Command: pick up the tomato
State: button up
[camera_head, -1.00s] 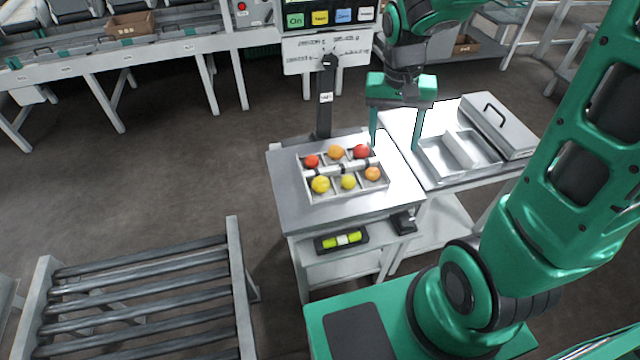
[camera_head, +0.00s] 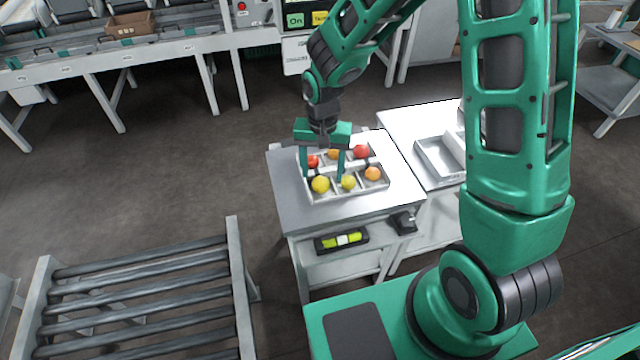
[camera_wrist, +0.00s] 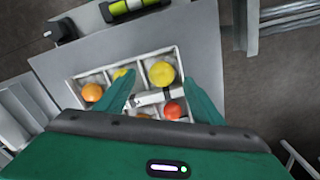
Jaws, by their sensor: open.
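A divided white tray (camera_head: 382,186) holds several tomatoes, one to a cell. The front row has a yellow tomato (camera_head: 320,185), a yellow-green one (camera_head: 348,182) and an orange one (camera_head: 372,173). The back row has a red one (camera_head: 312,162) at left, an orange one (camera_head: 334,154) partly hidden, and a red one (camera_head: 361,151) at right. My gripper (camera_head: 322,177) is open and empty over the tray's left part. In the wrist view, the yellow tomato (camera_wrist: 162,73) and the left red one (camera_wrist: 173,110) show between the fingers; the left finger partly covers the yellow-green one.
The tray sits on a metal-topped stand (camera_head: 290,207), with bare top around it. A second table to the right bears an empty metal tray (camera_head: 428,166), partly hidden by my arm. A roller conveyor (camera_head: 150,300) stands at lower left. A spirit level (camera_head: 341,240) lies on the stand's front shelf.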

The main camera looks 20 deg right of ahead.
aim_at(321, 180)
jog(key=shift+w+a+f, duration=0.1)
jog(key=shift+w+f, duration=0.05)
jog(key=shift+f, duration=1.2)
jog(key=shift+w+a+f, duration=0.1)
jog(key=shift+w+f, duration=0.05)
jog(key=shift+f, duration=1.2)
jog(key=shift+c, duration=0.6)
jog(key=c, duration=0.7)
